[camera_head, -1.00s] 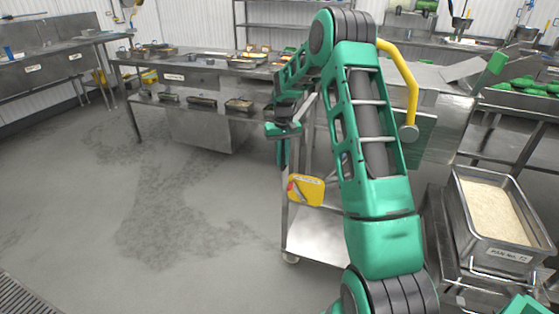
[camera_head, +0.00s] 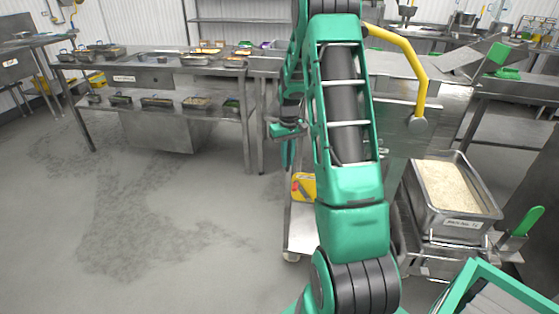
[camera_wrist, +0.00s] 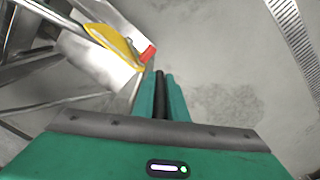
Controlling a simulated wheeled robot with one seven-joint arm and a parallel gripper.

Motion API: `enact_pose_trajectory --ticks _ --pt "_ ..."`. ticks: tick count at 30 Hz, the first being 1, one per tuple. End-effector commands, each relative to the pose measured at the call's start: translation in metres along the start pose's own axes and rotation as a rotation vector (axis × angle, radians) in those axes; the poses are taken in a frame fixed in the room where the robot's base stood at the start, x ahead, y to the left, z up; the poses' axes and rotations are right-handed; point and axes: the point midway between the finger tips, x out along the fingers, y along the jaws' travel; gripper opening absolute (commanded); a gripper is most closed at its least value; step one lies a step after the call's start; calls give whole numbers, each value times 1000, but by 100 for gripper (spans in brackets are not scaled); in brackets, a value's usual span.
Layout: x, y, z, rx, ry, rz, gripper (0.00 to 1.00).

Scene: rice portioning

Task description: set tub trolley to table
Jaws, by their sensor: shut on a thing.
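A steel trolley (camera_head: 301,226) stands left of my arm in the head view, partly hidden behind it. Its metal parts also show at the upper left of the wrist view (camera_wrist: 100,62). My gripper (camera_head: 289,140) is at the trolley's upper left side, its fingers (camera_wrist: 162,95) close together and pointing down past its edge. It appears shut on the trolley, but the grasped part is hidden. A steel table (camera_head: 155,80) with pans on top and on a lower shelf stands beyond, to the left. A gap of floor shows in front of it.
A rice-filled steel tub (camera_head: 462,222) sits on a steel stand at right, beside a green-handled tool (camera_head: 527,221). Open grey floor (camera_head: 150,230) lies to the left. Benches line the back right.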

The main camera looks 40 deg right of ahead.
Motion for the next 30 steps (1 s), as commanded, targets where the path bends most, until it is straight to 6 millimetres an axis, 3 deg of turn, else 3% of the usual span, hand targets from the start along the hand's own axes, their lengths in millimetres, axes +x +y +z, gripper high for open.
enact_pose_trajectory --ticks 9,10,12,23,30 --pt "-3 8 1 12 3 6 0" --pt "-3 8 1 12 2 6 20" --pt "-2 7 2 12 1 6 31" --pt "-6 5 2 8 -1 3 31" --pt "-41 5 1 8 2 4 31"
